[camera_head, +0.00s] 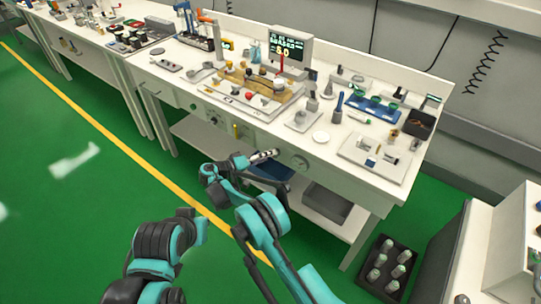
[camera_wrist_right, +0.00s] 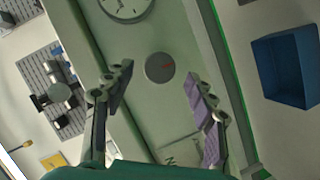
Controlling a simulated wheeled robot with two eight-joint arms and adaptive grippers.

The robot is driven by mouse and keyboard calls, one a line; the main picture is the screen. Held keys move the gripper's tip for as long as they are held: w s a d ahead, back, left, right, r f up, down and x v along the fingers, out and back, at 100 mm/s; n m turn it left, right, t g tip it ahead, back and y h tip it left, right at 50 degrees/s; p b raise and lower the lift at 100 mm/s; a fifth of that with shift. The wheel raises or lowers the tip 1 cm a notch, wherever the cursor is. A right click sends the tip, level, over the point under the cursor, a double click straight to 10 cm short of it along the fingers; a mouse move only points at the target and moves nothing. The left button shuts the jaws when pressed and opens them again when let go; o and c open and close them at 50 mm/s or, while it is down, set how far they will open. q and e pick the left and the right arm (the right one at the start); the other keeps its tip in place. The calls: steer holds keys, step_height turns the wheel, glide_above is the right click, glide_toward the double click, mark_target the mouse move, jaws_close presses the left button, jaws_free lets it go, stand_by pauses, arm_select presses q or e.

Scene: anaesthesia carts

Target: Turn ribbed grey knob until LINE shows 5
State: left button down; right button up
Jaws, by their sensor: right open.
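In the right wrist view a round grey knob (camera_wrist_right: 160,67) with a small red mark sits on the pale green front panel (camera_wrist_right: 140,45). My right gripper (camera_wrist_right: 158,84) is open around the line to the knob, one finger on each side. Both fingers look apart from it. In the head view my right gripper (camera_head: 264,156) is at the bench's front panel, and I cannot make out the knob there. My left gripper does not show.
A round dial gauge (camera_wrist_right: 125,6) is beside the knob; it also shows in the head view (camera_head: 300,163). A blue bin (camera_wrist_right: 285,68) is at the right of the wrist view. The bench top (camera_head: 262,128) above holds trays and tools. A black crate (camera_head: 387,270) stands on the floor.

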steer(key=v, duration=0.5)
stand_by(0.4)
